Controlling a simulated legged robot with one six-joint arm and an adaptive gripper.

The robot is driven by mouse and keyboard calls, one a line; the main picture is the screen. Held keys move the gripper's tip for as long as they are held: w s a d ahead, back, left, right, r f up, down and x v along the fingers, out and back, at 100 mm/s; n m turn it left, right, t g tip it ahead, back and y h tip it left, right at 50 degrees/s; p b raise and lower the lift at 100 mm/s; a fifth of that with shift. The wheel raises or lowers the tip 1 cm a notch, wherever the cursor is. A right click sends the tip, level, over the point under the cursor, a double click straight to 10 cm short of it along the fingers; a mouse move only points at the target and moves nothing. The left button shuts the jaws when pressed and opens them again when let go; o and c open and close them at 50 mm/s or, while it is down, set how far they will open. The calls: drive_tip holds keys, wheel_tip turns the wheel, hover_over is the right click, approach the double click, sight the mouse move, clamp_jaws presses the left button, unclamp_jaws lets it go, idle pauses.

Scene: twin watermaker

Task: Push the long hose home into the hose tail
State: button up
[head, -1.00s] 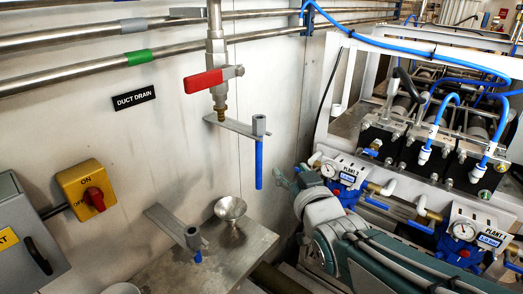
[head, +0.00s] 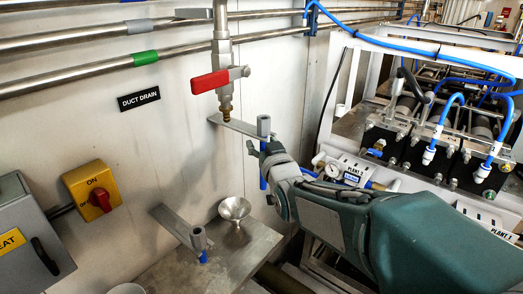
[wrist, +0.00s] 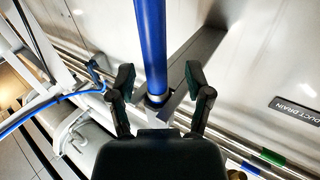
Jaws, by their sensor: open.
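The long blue hose (head: 263,182) hangs upright from a grey holder (head: 263,126) at the end of a wall bracket (head: 238,125). A brass hose tail (head: 226,110) points down under the red-handled valve (head: 211,81), left of the holder; no hose is on it. My gripper (head: 257,150) is at the hose just below the holder and hides part of it. In the wrist view my gripper (wrist: 160,78) is open, with one finger on each side of the blue hose (wrist: 151,40). Gaps show between the fingers and the hose.
A lower bracket (head: 178,226) holds a short blue hose (head: 203,257) beside a metal funnel (head: 234,208) above a steel bench. A yellow switch box (head: 90,190) is on the wall at left. Pump gear with blue lines (head: 440,130) fills the right. The wall between is clear.

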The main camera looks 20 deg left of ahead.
drive_tip(key=shift+w+d, duration=0.1)
drive_tip(key=shift+w, duration=0.15)
drive_tip(key=shift+a, duration=0.2)
clamp_jaws()
drive_tip(key=shift+d+r, duration=0.2)
drive_tip(key=shift+r, duration=0.2)
drive_tip(key=s+d, duration=0.3)
drive_tip(key=d, duration=0.5)
drive_tip(key=s+d, duration=0.4)
drive_tip(key=d, duration=0.4)
drive_tip(key=shift+d, duration=0.2)
drive_tip(key=shift+f, duration=0.15)
